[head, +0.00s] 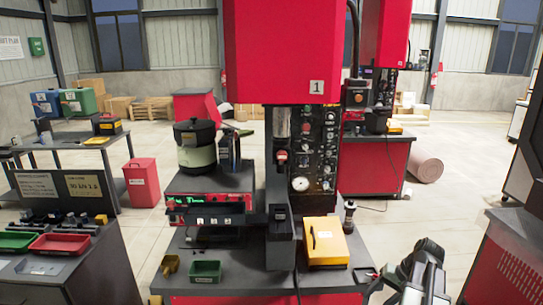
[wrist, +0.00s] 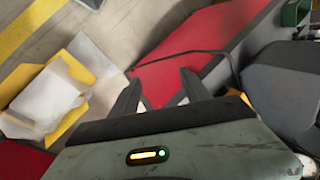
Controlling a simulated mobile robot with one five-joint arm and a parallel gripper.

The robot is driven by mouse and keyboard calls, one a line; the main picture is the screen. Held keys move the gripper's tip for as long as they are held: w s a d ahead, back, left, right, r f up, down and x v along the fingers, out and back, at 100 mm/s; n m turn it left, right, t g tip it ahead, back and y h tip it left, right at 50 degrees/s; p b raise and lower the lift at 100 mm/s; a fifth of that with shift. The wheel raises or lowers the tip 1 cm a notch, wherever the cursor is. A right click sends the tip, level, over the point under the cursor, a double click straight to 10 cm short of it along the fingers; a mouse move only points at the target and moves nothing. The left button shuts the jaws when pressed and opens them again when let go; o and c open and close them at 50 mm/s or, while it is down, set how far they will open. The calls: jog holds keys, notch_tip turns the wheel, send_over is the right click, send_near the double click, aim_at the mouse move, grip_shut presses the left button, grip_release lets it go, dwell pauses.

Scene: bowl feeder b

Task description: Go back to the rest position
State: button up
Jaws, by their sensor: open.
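My gripper (wrist: 160,92) shows in the wrist view with its two dark fingers apart and nothing between them. A red surface and a strip of floor lie beyond the fingertips. In the head view, part of my arm is at the lower right, to the right of the red machine's bench (head: 335,280). The fingertips cannot be made out clearly there.
On the bench are a yellow box (head: 325,242), a green bin (head: 206,271) and a bowl feeder (head: 195,148) on its controller. A dark side table with red and green trays (head: 62,243) stands left. Open floor lies between.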

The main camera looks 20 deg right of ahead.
jog(key=w+a+n+g, duration=0.1)
jog(key=w+a, duration=0.2)
jog(key=a, duration=0.3)
jog(key=w+a+n, duration=0.2)
jog(key=w+a, duration=0.1)
jog(key=a, duration=0.4)
jog(key=w+a+n+g, duration=0.1)
jog(key=w+a, duration=0.3)
jog(key=a, duration=0.2)
jog(key=a+f+n+g+h, duration=0.1)
jog(key=a+f+n+h, duration=0.1)
jog(key=a, duration=1.8)
jog(key=shift+s+n+h, duration=0.15)
jog(key=shift+n+h, duration=0.75)
jog(key=shift+n, duration=0.3)
